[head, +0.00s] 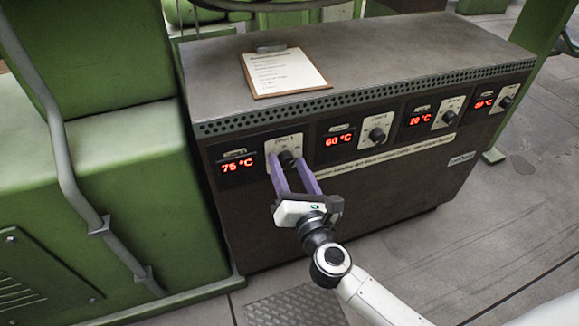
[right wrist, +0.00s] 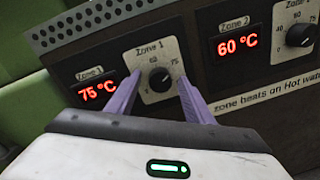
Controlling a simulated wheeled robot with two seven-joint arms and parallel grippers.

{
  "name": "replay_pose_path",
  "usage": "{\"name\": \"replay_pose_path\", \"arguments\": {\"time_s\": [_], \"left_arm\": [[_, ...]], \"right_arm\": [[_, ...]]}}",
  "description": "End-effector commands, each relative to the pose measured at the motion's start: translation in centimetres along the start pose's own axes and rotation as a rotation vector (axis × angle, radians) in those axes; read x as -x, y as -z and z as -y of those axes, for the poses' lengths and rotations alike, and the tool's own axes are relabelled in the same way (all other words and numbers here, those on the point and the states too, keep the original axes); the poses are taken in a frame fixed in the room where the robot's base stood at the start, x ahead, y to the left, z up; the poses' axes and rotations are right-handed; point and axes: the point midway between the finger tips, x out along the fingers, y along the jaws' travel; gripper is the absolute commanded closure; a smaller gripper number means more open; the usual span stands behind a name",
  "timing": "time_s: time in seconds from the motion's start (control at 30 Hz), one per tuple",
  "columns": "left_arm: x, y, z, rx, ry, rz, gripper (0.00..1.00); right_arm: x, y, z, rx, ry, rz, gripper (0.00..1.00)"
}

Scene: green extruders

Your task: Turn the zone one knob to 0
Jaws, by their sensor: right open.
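The zone one knob (right wrist: 160,80) is a black dial on a pale plate marked "Zone 1" in the right wrist view. It also shows in the head view (head: 287,159), at the left end of the panel. The display beside it (head: 237,166) reads 75 °C in red. My right gripper (head: 289,173) is open, its two purple fingers reaching toward the plate. In the right wrist view the fingers (right wrist: 158,92) stand on either side of the knob with visible gaps; whether the tips touch the plate I cannot tell. My left gripper is not in view.
Further knobs stand right: zone two (head: 377,135) with its display (head: 339,140) at 60 °C, and others beyond. A clipboard (head: 286,72) lies on the grey cabinet top (head: 400,50). A green machine (head: 130,150) with a pipe stands close left. Floor before the cabinet is open.

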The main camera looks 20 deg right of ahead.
Motion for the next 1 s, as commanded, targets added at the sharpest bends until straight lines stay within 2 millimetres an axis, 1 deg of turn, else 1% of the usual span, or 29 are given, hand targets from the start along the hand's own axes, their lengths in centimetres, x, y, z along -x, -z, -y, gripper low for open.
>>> {"name": "replay_pose_path", "arguments": {"time_s": [0.17,0.2,0.27,0.4,0.43,0.77,1.0], "left_arm": [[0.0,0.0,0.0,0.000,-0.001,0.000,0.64],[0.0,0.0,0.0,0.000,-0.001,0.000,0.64],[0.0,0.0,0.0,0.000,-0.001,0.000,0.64],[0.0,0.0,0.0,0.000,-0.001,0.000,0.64],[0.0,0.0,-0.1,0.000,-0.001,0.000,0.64],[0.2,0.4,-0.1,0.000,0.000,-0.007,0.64],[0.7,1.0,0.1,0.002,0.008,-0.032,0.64]], "right_arm": [[0.0,0.0,0.0,0.001,0.000,0.000,0.53],[0.0,0.0,0.0,0.001,0.000,0.000,0.56],[0.0,0.0,0.0,0.001,0.000,0.000,0.66],[0.0,0.0,0.0,0.001,0.000,0.000,0.90],[0.0,0.0,0.0,0.001,0.000,0.000,0.94],[0.1,0.0,0.0,0.047,-0.001,0.003,0.94],[0.1,0.0,0.0,0.193,-0.004,0.010,0.94]]}}
